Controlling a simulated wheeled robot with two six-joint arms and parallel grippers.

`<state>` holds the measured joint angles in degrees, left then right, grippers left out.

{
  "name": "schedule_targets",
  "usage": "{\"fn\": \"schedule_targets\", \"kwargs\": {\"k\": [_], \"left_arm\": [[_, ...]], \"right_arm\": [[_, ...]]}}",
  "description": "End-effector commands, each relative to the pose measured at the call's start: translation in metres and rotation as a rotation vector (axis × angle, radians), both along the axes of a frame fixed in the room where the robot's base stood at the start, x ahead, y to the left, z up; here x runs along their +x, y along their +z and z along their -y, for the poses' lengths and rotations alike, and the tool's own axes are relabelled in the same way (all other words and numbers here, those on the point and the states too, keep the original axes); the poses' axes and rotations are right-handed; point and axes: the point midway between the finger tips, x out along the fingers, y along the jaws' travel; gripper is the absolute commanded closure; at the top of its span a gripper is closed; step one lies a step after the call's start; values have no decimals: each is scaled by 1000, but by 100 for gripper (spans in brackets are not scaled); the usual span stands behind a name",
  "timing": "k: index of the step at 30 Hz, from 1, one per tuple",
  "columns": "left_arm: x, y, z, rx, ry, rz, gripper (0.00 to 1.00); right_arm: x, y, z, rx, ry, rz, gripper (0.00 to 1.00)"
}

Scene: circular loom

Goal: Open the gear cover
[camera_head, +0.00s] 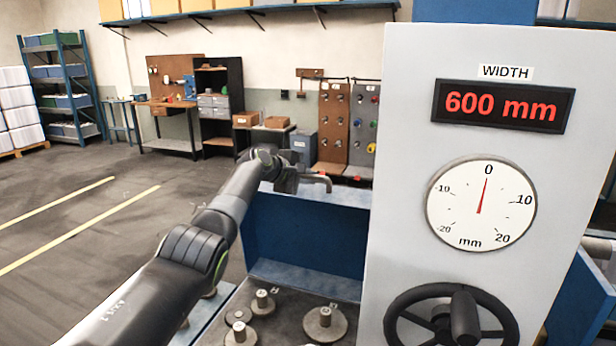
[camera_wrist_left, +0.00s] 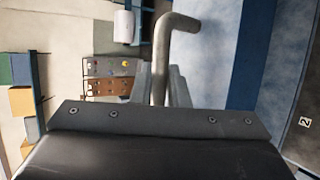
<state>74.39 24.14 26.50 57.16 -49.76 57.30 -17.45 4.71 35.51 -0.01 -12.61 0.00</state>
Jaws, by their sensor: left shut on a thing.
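The blue gear cover (camera_head: 305,235) stands raised behind several exposed metal gears (camera_head: 325,322) in the head view. A grey bent handle (camera_head: 320,180) shows at its top edge. My left gripper (camera_head: 287,178) is at this handle. In the left wrist view the handle (camera_wrist_left: 174,48) rises from between the fingers of my left gripper (camera_wrist_left: 162,88), which is shut on it. My forearm hides part of the gear area on the left. My right gripper is in neither view.
A grey panel (camera_head: 400,200) stands close on the right, with a red "600 mm" display (camera_head: 503,106), a dial (camera_head: 481,203) and a black handwheel (camera_head: 450,318). Open floor (camera_head: 100,215) lies to the left. Benches and shelves are far behind.

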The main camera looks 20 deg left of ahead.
Motion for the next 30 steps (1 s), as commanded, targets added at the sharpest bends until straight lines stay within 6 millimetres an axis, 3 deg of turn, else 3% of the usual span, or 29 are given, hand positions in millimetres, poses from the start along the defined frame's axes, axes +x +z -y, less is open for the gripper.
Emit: {"fn": "schedule_targets", "kwargs": {"k": [6, 7, 11, 30], "left_arm": [[-1, -3, 1, -3, -2, -6, 100], [-1, -3, 1, -3, -2, -6, 82], [0, -2, 1, -2, -2, -5, 65], [-12, 4, -8, -2, -2, 1, 64]], "right_arm": [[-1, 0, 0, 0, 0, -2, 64], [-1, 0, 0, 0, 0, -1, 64], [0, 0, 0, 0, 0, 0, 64], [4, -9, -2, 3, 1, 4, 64]]}}
